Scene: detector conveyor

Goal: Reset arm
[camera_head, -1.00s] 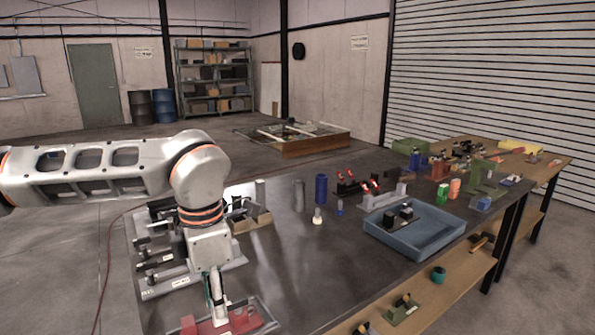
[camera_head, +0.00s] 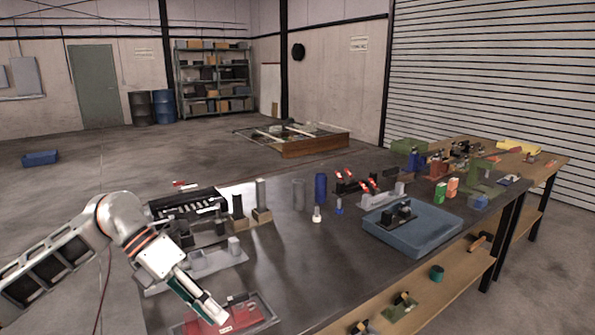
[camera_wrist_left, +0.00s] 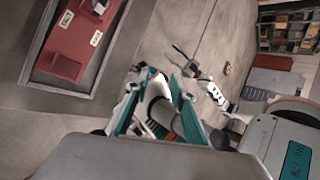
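My left gripper (camera_head: 218,314) is at the lower left of the head view, tilted down over the front left end of the dark table. It is beside and above the red block (camera_head: 205,318) in the shallow grey tray (camera_head: 268,312); I cannot tell whether it touches. In the left wrist view its teal-edged fingers (camera_wrist_left: 165,95) stand apart, with nothing held between them. The red block (camera_wrist_left: 75,40) in its tray shows at the upper left there, off to the side of the fingers. My right gripper is not recognisable in either view.
The dark table (camera_head: 285,270) holds grey fixtures (camera_head: 210,258), a blue cylinder (camera_head: 320,187) and a blue tray (camera_head: 440,238) with black parts. A wooden bench (camera_head: 545,165) with tools stands at right. A blue bin (camera_head: 40,158) lies on the open floor at left.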

